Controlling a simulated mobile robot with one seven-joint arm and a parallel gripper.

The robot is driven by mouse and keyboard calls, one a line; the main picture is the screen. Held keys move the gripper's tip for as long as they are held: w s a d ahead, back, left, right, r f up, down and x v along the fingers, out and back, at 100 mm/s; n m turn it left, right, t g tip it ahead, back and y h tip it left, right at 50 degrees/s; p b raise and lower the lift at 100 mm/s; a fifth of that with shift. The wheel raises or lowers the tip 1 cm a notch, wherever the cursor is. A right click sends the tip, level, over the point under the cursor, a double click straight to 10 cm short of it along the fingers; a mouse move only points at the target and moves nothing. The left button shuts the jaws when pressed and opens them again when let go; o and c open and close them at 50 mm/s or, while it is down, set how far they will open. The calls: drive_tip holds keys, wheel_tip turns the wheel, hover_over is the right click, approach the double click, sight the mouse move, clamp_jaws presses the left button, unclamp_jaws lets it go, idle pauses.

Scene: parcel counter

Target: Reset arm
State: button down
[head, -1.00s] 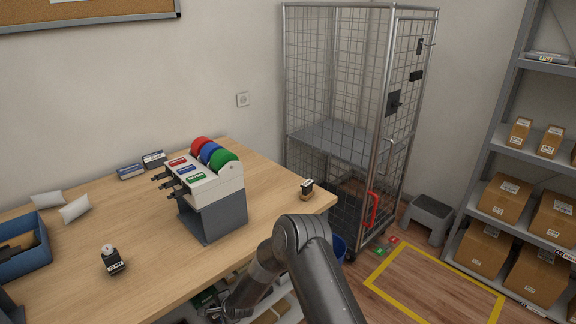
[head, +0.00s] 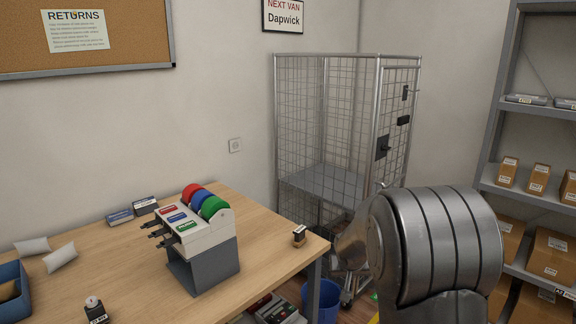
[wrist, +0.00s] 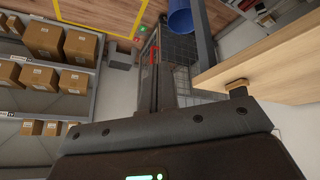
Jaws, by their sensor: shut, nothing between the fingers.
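My arm (head: 440,245) is folded up large in the lower right of the head view. My gripper is not visible there. In the wrist view my gripper (wrist: 162,65) is shut, with its fingers together and nothing between them. It is in free air, clear of the worktable (wrist: 262,62), whose edge shows at the right of that view. The wrist view is turned over, with the floor at the top.
The worktable (head: 130,277) carries a tape dispenser (head: 205,265), stamps (head: 299,236) and a blue tray (head: 10,278). A wire cage trolley (head: 340,130) stands behind. Shelves with boxes (head: 553,253) stand at the right. A blue bin (head: 322,300) is beside the table.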

drive_tip(key=s+r+y, duration=0.1)
drive_tip(key=s+r, duration=1.3)
drive_tip(key=s, duration=0.3)
drive_tip(key=s+a+r, duration=0.2)
drive_tip(key=s+a, duration=0.1)
drive_tip(key=s, duration=1.5)
drive_tip(key=shift+n+y, duration=0.4)
